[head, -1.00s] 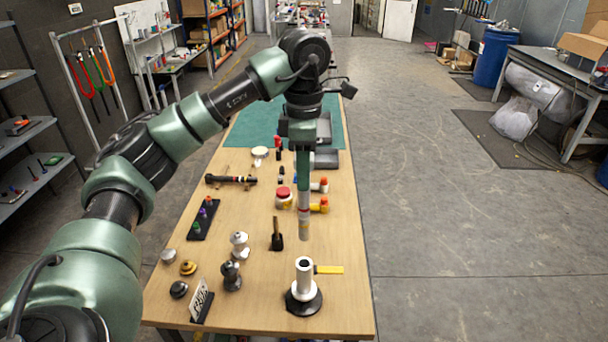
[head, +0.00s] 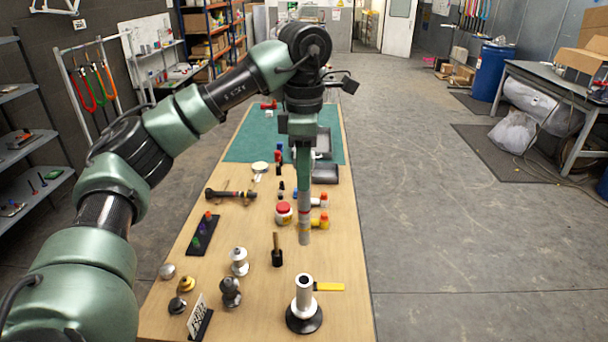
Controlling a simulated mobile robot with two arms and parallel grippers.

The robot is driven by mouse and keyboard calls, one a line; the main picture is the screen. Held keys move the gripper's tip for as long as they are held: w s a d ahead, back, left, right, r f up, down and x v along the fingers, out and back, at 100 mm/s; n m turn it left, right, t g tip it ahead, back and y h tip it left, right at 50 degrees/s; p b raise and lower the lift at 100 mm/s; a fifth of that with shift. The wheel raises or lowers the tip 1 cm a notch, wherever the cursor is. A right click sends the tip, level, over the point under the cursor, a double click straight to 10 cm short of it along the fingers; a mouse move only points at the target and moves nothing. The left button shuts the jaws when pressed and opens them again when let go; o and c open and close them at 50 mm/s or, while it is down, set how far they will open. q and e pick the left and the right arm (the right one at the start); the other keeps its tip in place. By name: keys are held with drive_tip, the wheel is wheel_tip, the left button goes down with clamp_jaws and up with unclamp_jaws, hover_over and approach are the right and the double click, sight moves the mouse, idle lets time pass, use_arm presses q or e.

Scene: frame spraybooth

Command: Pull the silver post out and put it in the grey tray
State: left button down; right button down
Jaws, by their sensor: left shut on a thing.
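My left gripper (head: 304,206) points down over the bench and is shut on the silver post (head: 304,232). The post hangs upright, its lower end in clear view and apart from everything below. A white, hollow upright socket (head: 304,296) on a round black base stands nearer the front, its top opening empty. A grey tray (head: 326,175) lies farther back on the bench, partly hidden behind my gripper. My right gripper is not in view.
Near the post are a red-lidded jar (head: 284,213), a yellow-and-red fitting (head: 320,223) and a black-based brush (head: 277,254). A yellow strip (head: 329,287) lies beside the socket. Knobs and small stands fill the front left. The bench's right edge is mostly clear.

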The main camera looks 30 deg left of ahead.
use_arm(q)
drive_tip(key=shift+r, duration=3.75)
